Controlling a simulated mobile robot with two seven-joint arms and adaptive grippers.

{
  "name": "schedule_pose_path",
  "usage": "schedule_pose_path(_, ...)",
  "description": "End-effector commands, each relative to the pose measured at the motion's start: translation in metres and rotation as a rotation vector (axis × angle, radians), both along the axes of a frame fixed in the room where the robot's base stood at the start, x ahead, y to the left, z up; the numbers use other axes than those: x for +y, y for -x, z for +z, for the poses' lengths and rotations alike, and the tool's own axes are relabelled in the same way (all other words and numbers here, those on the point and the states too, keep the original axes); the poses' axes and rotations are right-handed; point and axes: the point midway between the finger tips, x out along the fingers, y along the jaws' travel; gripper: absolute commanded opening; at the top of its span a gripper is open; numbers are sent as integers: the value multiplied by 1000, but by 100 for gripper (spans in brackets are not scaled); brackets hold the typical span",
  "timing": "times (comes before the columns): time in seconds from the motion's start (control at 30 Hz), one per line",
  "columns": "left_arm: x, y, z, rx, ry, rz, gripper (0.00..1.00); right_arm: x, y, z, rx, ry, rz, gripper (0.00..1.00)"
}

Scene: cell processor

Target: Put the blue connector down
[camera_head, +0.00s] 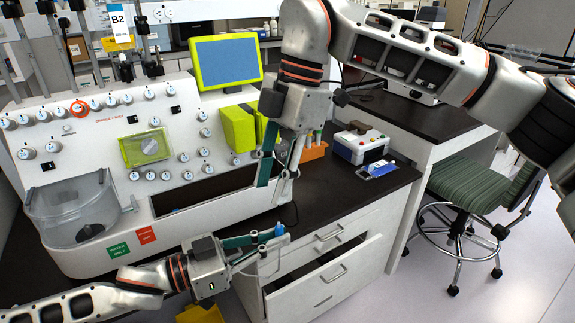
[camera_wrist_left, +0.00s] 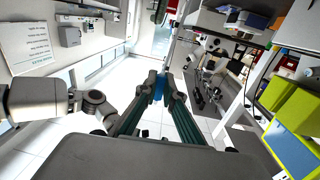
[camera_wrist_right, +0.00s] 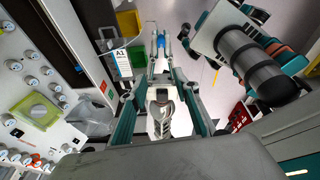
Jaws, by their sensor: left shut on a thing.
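The small blue connector (camera_head: 279,229) is between the fingertips of my left gripper (camera_head: 273,235), which is shut on it. It is held in the air by the front of the counter, near the drawers. It also shows between the fingertips in the left wrist view (camera_wrist_left: 158,88) and, small, in the right wrist view (camera_wrist_right: 161,42). My right gripper (camera_head: 272,188) points down above the left one. Its fingers are apart and empty; they show spread in the right wrist view (camera_wrist_right: 162,95), with my left gripper seen between and below them.
The white cell processor (camera_head: 170,222) with knobs and a screen stands on the dark counter at the left. An orange rack (camera_head: 314,151) and a white box (camera_head: 360,146) stand behind the grippers. A drawer (camera_head: 330,277) stands open below. A green stool (camera_head: 470,186) is at the right.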

Motion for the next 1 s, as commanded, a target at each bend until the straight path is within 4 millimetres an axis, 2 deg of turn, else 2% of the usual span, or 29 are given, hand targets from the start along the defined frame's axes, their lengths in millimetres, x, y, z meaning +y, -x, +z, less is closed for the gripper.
schedule_pose_path(0.17,0,0,0,0,0,0,0,-20,-8,17,-27,107,-130,31)
schedule_pose_path(0.33,0,0,0,0,0,0,0,-24,-9,14,-33,132,-164,31)
schedule_pose_path(0.47,0,0,0,0,0,0,0,-22,-7,-3,-29,132,-162,31)
schedule_pose_path(0.8,0,0,0,0,0,0,0,-14,-3,-61,-29,130,-160,31)
schedule_pose_path(1.0,0,0,0,0,0,0,0,-10,-1,-86,-31,129,-161,31)
